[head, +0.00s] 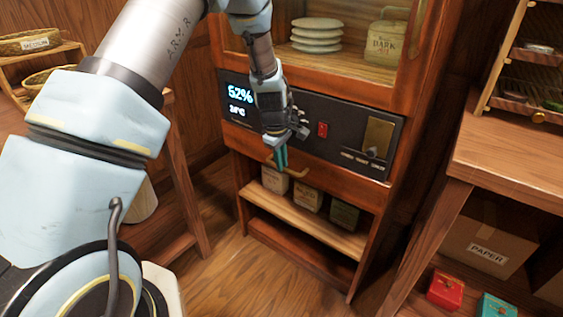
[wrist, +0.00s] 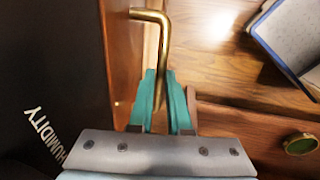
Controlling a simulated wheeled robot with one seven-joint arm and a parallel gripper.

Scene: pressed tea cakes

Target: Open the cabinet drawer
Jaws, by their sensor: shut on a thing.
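The cabinet drawer (head: 345,186) is the reddish wood front below the black control panel of the cabinet in the head view. Its brass bar handle (head: 297,174) sticks out from it and also shows in the wrist view (wrist: 150,14). My gripper (head: 281,160) is at the handle, pointing down. In the wrist view its teal fingers (wrist: 161,88) are on both sides of the brass bar, shut on it. The drawer front looks about flush with the cabinet in the head view. My gripper hides part of the panel and handle.
The control panel (head: 345,140) has a lit display, a red switch and a brass plate. Below the drawer is an open shelf (head: 310,222) with several small boxes. A wooden table (head: 510,150) stands at right. Wooden floor (head: 215,265) is clear in front.

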